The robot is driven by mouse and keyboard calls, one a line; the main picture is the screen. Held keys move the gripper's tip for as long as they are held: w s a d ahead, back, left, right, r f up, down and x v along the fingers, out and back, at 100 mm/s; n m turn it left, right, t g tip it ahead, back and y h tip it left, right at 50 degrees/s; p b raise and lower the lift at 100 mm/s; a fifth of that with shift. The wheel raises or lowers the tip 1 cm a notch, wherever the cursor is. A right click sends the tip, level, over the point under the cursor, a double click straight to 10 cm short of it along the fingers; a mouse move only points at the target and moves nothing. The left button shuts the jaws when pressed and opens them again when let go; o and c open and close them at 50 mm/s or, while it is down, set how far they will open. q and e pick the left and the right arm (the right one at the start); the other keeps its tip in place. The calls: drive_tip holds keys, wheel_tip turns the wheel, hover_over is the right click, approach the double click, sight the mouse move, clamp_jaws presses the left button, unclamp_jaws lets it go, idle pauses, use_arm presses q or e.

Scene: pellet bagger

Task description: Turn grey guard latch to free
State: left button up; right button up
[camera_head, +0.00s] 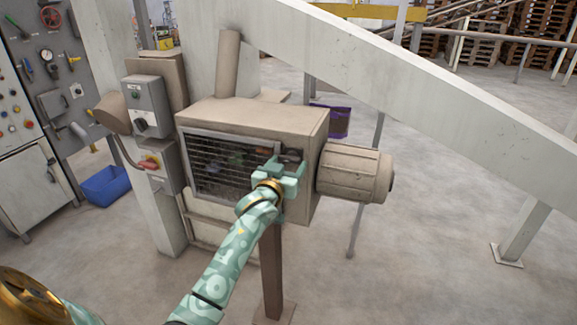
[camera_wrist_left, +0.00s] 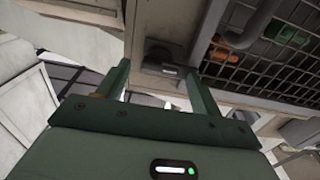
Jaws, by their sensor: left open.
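The grey guard latch (camera_wrist_left: 164,62) is a small dark block with a lighter edge, on the housing beside the mesh guard. In the wrist view it shows between and beyond the fingers of my left gripper (camera_wrist_left: 157,72), which is open. In the head view the left gripper (camera_head: 288,164) is at the right edge of the mesh guard (camera_head: 222,165), and a dark part of the latch (camera_head: 291,154) shows just behind its fingers. Whether the fingers touch it, and which way it is turned, I cannot tell. My right gripper is not in view.
A ribbed motor (camera_head: 352,173) sticks out right of the housing (camera_head: 255,118). A sloping white beam (camera_head: 400,75) crosses above. The mesh (camera_wrist_left: 262,72) has coloured pieces behind it.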

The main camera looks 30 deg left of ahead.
use_arm(q)
drive_tip(key=shift+w+a, duration=0.15)
drive_tip(key=shift+w, duration=0.45)
drive_tip(key=c, duration=1)
